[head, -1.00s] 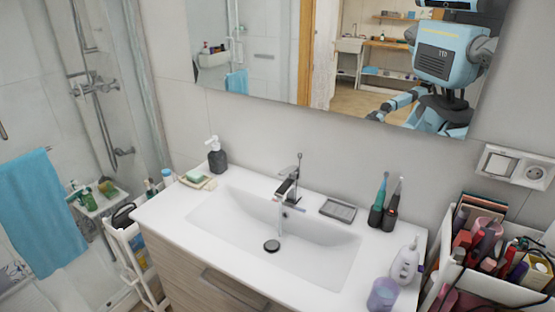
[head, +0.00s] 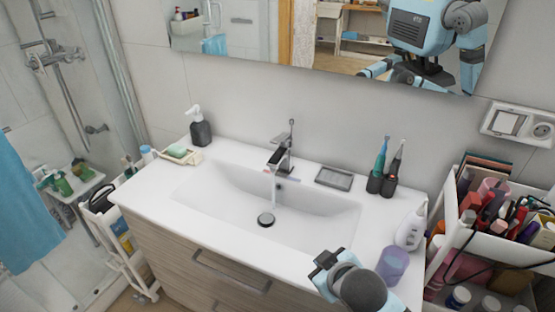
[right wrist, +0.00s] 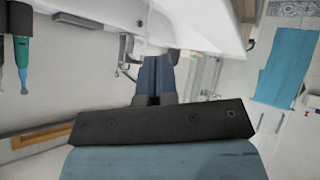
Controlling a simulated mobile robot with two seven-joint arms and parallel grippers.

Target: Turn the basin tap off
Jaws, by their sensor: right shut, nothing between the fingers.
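The chrome basin tap (head: 281,152) stands at the back of the white basin (head: 215,195), its thin lever pointing up. A stream of water (head: 273,188) falls from its spout towards the drain (head: 266,220). My right gripper (head: 323,264) is over the front edge of the counter, in front and to the right of the tap and apart from it. In the right wrist view, which looks upside down, its fingers (right wrist: 153,82) are closed together and empty, and the tap (right wrist: 126,52) shows beyond them. My left gripper is not in view.
A soap dispenser (head: 200,127) and a soap dish (head: 181,154) stand left of the basin. A loaded cart (head: 492,235) is beside the counter.

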